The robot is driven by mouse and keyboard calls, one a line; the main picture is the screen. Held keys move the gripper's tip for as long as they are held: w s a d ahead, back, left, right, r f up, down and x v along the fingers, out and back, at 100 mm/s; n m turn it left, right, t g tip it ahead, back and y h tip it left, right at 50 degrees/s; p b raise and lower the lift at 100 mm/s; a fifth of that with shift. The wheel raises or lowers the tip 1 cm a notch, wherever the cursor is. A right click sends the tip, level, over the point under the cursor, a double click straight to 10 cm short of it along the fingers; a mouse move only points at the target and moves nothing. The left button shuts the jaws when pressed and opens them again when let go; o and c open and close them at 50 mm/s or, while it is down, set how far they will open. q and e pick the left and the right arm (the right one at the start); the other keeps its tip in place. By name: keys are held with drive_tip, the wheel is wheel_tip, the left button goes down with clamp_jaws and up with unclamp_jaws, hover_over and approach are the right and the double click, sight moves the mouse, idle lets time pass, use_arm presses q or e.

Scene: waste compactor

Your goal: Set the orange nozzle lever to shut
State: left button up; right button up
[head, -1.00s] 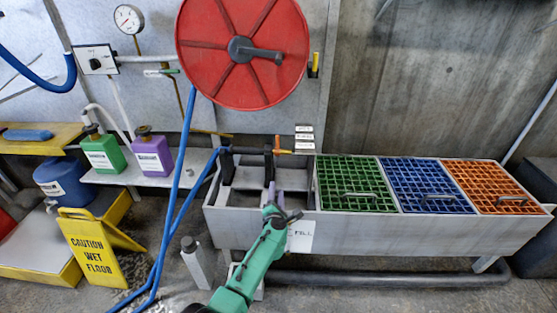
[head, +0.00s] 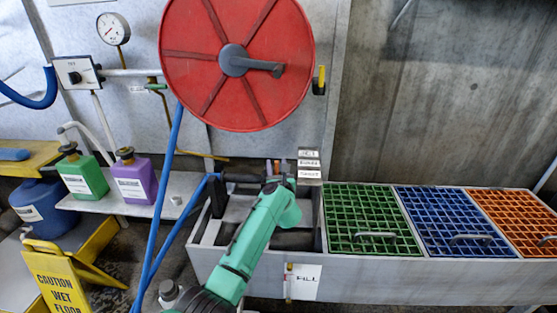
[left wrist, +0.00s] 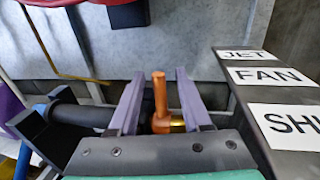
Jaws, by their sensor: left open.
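The orange nozzle lever (left wrist: 160,98) stands up in the left wrist view, with a brass part at its base. My left gripper (left wrist: 159,80) is open, with one purple-grey finger on each side of the lever. A gap shows on both sides. In the head view the left gripper (head: 276,168) is at the back of the grey trough, and its fingers mostly hide the lever. The black nozzle body (left wrist: 82,112) lies to the left of the lever. Labels JET (left wrist: 252,55), FAN (left wrist: 268,76) and SHUT (left wrist: 290,124) run along the right. My right gripper is not in view.
The red hose reel (head: 238,100) hangs above the trough. The blue hose (head: 158,225) runs down on the left. Green (head: 345,225), blue (head: 445,222) and orange (head: 505,225) grates lie to the right. A yellow wet-floor sign (head: 58,280) stands at lower left.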

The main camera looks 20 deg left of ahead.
use_arm(q)
drive_tip(key=shift+r, duration=0.1)
drive_tip(key=shift+s+r, duration=0.1)
drive_tip(key=shift+s, duration=0.05)
drive_tip(key=shift+c, duration=0.6)
clamp_jaws()
idle(0.7)
